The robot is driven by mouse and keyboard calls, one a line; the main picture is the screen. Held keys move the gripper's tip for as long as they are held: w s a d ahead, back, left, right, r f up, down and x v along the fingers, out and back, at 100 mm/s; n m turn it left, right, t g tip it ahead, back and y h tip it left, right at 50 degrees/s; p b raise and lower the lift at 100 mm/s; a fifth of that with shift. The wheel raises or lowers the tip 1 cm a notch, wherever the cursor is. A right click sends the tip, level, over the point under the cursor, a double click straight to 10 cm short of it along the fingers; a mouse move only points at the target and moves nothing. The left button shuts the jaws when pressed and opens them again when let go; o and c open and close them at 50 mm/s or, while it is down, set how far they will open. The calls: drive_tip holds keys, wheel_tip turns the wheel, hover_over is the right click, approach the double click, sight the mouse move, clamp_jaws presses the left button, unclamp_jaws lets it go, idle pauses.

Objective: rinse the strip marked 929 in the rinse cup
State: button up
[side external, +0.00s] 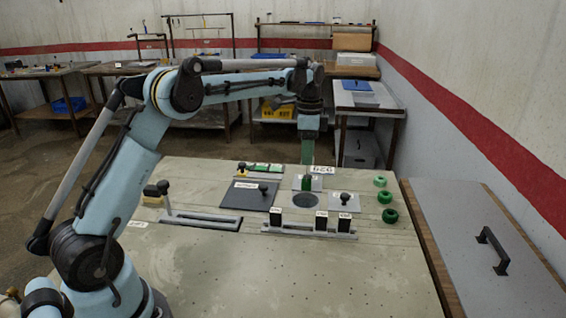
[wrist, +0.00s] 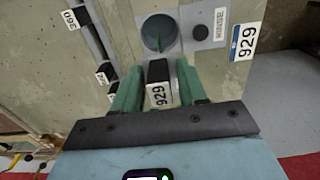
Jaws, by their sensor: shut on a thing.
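My gripper (side external: 307,180) is low over the bench top in the side view, just behind the round dark opening of a cup (side external: 305,201). In the wrist view its green fingers (wrist: 157,76) are shut on a dark strip (wrist: 158,72) whose white label (wrist: 157,94) reads 929. In the wrist view a round cup (wrist: 148,24) set in a grey plate lies just beyond the strip's end.
A slotted rail (side external: 255,229) with several dark labelled strips stands in front of the cup. A flat label reading 929 (wrist: 244,41) lies on the bench. Green rings (side external: 385,197) lie to the right, a dark knobbed plate (side external: 233,198) to the left. The front bench is clear.

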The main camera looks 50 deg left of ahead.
sight(306, 185)
idle(0.3)
drive_tip(key=shift+f, duration=5.1)
drive_tip(key=shift+s+d, duration=0.1)
drive_tip(key=shift+s, duration=0.05)
drive_tip(key=shift+s+d, duration=0.3)
drive_tip(key=shift+w+a, duration=0.1)
drive_tip(key=shift+w+a, duration=0.75)
